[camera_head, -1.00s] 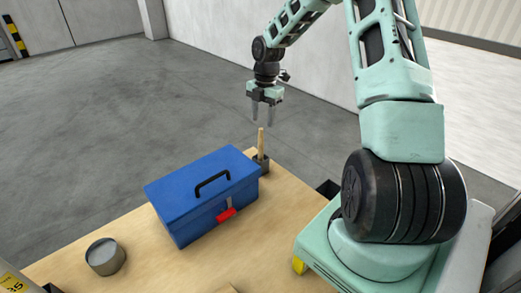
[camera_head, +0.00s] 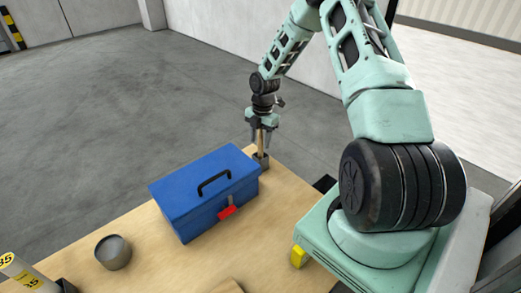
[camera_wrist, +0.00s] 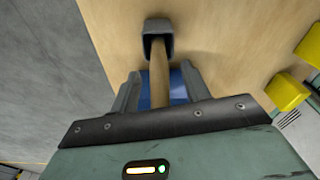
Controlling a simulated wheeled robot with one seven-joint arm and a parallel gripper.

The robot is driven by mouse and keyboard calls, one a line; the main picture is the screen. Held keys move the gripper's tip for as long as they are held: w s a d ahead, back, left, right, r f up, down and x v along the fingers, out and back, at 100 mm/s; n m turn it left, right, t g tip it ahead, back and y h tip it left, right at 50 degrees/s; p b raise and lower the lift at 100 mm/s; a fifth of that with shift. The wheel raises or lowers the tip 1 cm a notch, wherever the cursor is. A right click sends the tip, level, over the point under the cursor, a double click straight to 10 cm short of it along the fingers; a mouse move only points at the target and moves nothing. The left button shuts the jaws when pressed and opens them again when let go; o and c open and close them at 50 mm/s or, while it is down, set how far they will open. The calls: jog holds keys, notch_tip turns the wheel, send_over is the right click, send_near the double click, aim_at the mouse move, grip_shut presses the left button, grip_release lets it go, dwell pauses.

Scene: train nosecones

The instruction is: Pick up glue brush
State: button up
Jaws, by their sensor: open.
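The glue brush (camera_head: 261,148) stands upright with its wooden handle up in a small dark holder (camera_head: 262,161) at the table's far corner. My gripper (camera_head: 261,138) is open and points down over the brush, with the handle's top between its fingers. In the wrist view the wooden handle (camera_wrist: 159,80) runs between the two fingers of my gripper (camera_wrist: 157,90), with gaps on both sides. The holder (camera_wrist: 158,38) shows beyond the fingertips. The brush's lower end is hidden in the holder.
A blue toolbox (camera_head: 205,190) with a black handle and red latch stands close beside the holder. A round grey can (camera_head: 113,252) is at the front left of the wooden table (camera_head: 165,268). Yellow blocks (camera_wrist: 287,90) show at the right in the wrist view.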

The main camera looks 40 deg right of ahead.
grip_shut()
